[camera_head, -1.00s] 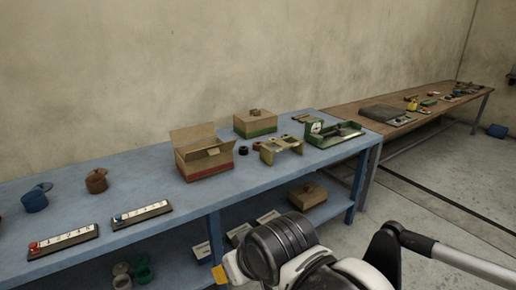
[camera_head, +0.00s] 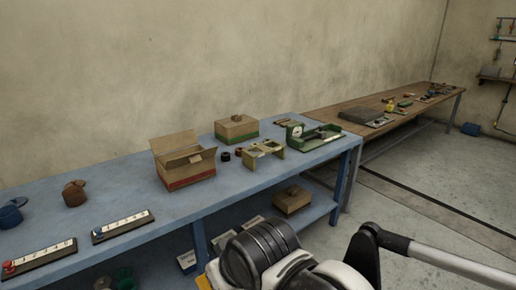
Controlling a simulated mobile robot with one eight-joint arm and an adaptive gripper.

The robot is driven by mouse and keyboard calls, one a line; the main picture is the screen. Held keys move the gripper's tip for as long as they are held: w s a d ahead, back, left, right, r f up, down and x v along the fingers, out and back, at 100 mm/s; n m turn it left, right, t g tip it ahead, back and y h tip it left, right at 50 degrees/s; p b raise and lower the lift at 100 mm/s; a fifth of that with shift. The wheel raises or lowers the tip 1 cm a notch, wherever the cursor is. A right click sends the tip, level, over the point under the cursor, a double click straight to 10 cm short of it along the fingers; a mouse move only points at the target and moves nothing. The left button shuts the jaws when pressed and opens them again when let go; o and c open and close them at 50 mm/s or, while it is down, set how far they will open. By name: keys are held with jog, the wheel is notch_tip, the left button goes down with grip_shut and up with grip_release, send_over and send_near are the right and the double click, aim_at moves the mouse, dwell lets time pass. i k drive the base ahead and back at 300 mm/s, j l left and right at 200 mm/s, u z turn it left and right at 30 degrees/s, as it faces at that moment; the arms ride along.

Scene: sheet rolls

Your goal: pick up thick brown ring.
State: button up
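A small reddish-brown ring-like piece (camera_head: 238,152) lies on the blue table beside a black one (camera_head: 225,156), between the open carton and the wooden stand. It is too small to tell how thick it is or whether it is the thick brown ring. A brown round object (camera_head: 237,118) also sits on top of the closed carton; its shape is unclear. My arm shows at the lower middle, in front of the table and well apart from these things. My gripper's fingers are not in view.
An open carton (camera_head: 186,170), a closed carton (camera_head: 237,131), a wooden stand (camera_head: 264,155) and a green scale (camera_head: 314,138) stand on the blue table (camera_head: 120,188). A brown pot (camera_head: 75,194) and blue pot (camera_head: 10,216) are at left. Boxes lie on the lower shelf.

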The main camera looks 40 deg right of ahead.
aim_at(238, 150)
jog(key=k+z, duration=0.1)
jog(key=z, duration=0.9)
jog(key=u, duration=1.6)
jog(key=z, duration=1.45)
